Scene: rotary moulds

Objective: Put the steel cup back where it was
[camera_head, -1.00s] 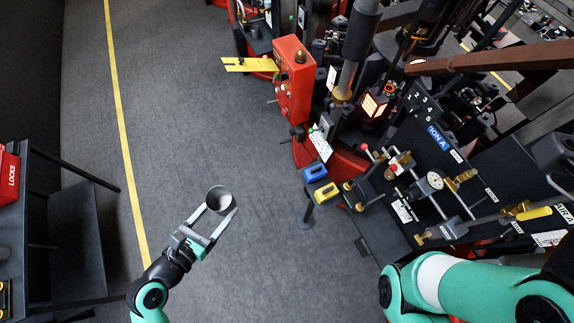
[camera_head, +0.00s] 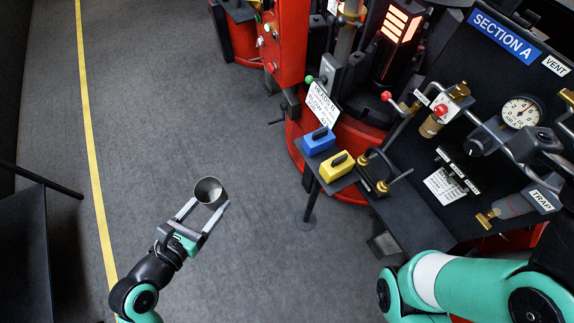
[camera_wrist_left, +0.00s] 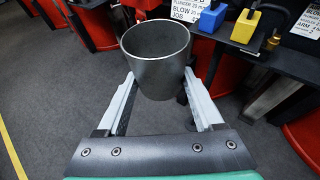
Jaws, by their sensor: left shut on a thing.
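The steel cup (camera_head: 208,190) is a plain grey cup, held above the floor to the left of the machine in the head view. My left gripper (camera_head: 207,213) is shut on it, with one finger on each side. In the left wrist view the cup (camera_wrist_left: 157,60) is upright with its open rim up, between the fingers of my left gripper (camera_wrist_left: 157,95); its inside looks empty. My right arm shows at the lower right of the head view, but its gripper is out of frame.
A small shelf (camera_head: 313,172) on the machine carries a blue block (camera_head: 318,141) and a yellow block (camera_head: 337,167). A black panel with valves and a gauge (camera_head: 521,112) stands at right. A dark table (camera_head: 24,240) is at left. The floor between is clear.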

